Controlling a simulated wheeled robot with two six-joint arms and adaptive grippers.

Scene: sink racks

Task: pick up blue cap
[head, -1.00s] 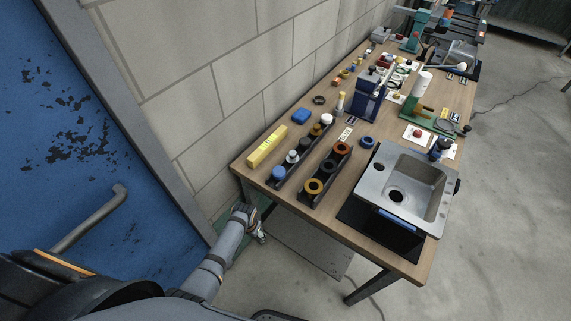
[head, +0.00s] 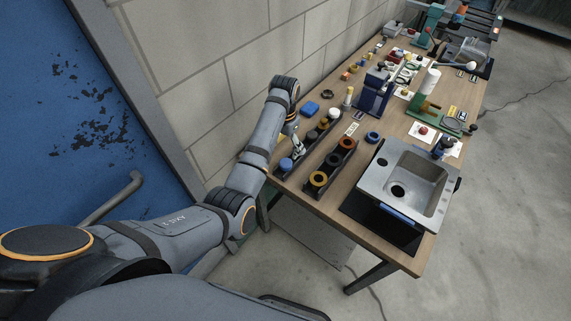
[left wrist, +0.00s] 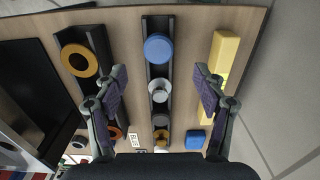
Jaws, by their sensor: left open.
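The blue cap (head: 286,164) is a round blue disc at the near end of a dark rack (head: 309,152) in the head view. In the left wrist view the blue cap (left wrist: 159,48) sits at the top of the rack, ahead of the fingertips and between their lines. My left gripper (head: 298,145) is over the rack, pointing down, partly hidden by its own wrist. In the left wrist view its two fingers (left wrist: 158,75) are wide apart and empty, with a light grey cap (left wrist: 158,90) below between them. My right gripper is out of view.
A second rack (head: 333,166) with orange and yellow rings stands to the right. A blue block (head: 309,108) lies behind. The sink (head: 410,165) is at right; the wall is at left.

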